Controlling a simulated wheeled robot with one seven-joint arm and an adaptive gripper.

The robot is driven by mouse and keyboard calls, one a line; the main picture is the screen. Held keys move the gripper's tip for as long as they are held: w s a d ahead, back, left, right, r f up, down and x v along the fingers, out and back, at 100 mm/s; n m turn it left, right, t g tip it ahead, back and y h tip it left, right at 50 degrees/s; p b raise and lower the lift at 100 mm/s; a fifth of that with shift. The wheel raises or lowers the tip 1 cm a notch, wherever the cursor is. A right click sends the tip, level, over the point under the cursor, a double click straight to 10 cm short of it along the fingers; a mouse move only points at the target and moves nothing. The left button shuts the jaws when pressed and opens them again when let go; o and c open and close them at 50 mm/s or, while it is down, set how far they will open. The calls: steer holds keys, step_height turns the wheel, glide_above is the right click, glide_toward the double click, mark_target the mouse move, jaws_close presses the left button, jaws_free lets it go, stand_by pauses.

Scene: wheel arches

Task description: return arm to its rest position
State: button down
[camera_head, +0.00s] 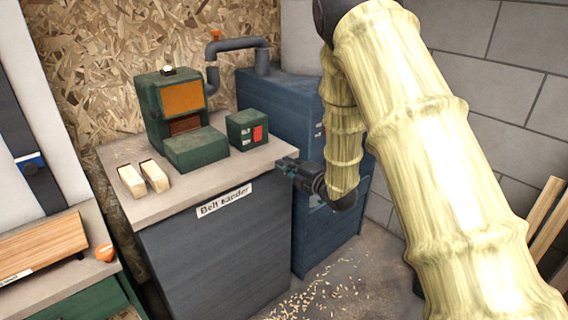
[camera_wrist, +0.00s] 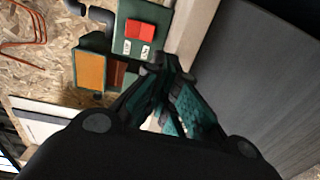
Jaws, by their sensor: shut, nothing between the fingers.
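My gripper (camera_head: 281,162) is at the right edge of the belt sander bench top (camera_head: 130,203), near the green switch box. In the wrist view my gripper (camera_wrist: 172,65) has its fingertips together with nothing between them. I cannot tell from these views how far the fingertips are from the bench edge.
A green belt sander (camera_head: 178,105) and a switch box with a red button (camera_head: 247,130) stand on the bench. Two wooden blocks (camera_head: 143,178) lie at its left. A blue cabinet (camera_head: 285,100) stands behind. Wood chips (camera_head: 325,295) litter the floor; boards (camera_head: 545,215) lean at right.

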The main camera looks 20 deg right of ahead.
steer(key=s+f+m+g+h+p, duration=0.7)
steer(key=s+f+m, duration=0.7)
steer(key=s+f, duration=1)
steer(key=s+f+m+g+p, duration=0.1)
steer(key=s+m+g, duration=0.2)
steer(key=s, duration=0.7)
steer(key=s+a+f+m+g+p, duration=0.1)
steer(key=s+f+m+g+p, duration=0.1)
steer(key=s, duration=0.8)
steer(key=s+f+m+g+p, duration=0.1)
steer(key=s+f+m+g, duration=0.1)
steer(key=s, duration=0.8)
steer(key=shift+a+f+m+g, duration=0.2)
steer(key=shift+a+m+g, duration=0.05)
steer(key=shift+m+g, duration=0.75)
steer(key=shift+w, duration=0.1)
